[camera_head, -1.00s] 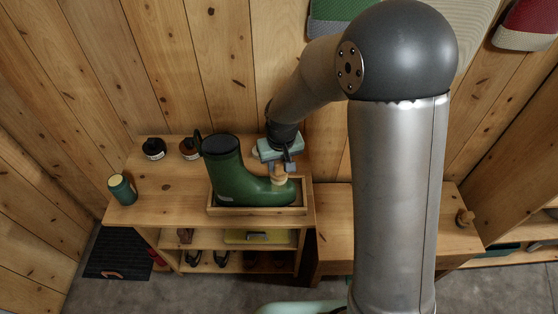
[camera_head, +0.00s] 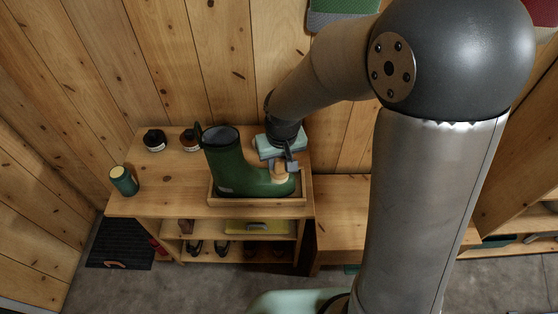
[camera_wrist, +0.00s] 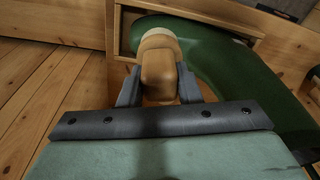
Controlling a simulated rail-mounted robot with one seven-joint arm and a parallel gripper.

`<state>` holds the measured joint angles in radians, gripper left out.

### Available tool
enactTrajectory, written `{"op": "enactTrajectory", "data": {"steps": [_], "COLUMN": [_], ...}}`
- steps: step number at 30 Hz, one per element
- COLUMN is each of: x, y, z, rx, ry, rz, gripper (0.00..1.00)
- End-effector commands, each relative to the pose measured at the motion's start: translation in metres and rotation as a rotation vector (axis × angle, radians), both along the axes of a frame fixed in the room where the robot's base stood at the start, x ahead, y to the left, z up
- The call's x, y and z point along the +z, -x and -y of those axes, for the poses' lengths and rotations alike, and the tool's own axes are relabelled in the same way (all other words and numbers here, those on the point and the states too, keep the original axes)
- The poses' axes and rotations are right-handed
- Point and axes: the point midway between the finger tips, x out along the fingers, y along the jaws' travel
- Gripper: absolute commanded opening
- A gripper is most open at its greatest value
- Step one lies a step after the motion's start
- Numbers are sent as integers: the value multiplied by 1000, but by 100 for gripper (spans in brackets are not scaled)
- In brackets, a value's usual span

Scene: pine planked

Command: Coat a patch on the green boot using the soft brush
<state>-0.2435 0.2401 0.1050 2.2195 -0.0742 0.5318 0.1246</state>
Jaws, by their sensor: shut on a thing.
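The green boot (camera_head: 237,170) stands upright in a shallow wooden tray (camera_head: 258,202) on the bench top, its toe pointing right. The boot also fills the upper right of the wrist view (camera_wrist: 235,75). My gripper (camera_head: 284,166) is over the toe end of the boot, shut on the soft brush (camera_head: 279,172). In the wrist view my gripper's fingers (camera_wrist: 160,88) clasp the brush's tan wooden handle (camera_wrist: 158,70), with a paler band beyond it. The bristles are hidden, so I cannot tell whether they touch the boot.
Two dark jars (camera_head: 154,140) (camera_head: 190,139) stand at the back left of the bench, and a green can (camera_head: 124,181) is at its left edge. Shoes and a yellow item (camera_head: 258,228) sit on shelves below. The bench top left of the boot has free room.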

Motion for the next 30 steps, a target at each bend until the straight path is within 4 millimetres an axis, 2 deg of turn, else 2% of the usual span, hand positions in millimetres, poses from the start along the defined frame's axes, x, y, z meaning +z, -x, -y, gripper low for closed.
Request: {"op": "enactTrajectory", "data": {"steps": [3, 12, 30], "x": [15, 36, 36], "y": [0, -1, -1], "z": [0, 1, 1], "rx": [0, -1, -1], "ry": [0, 0, 0], "rz": [1, 1, 1], "gripper": [9, 9, 9]}}
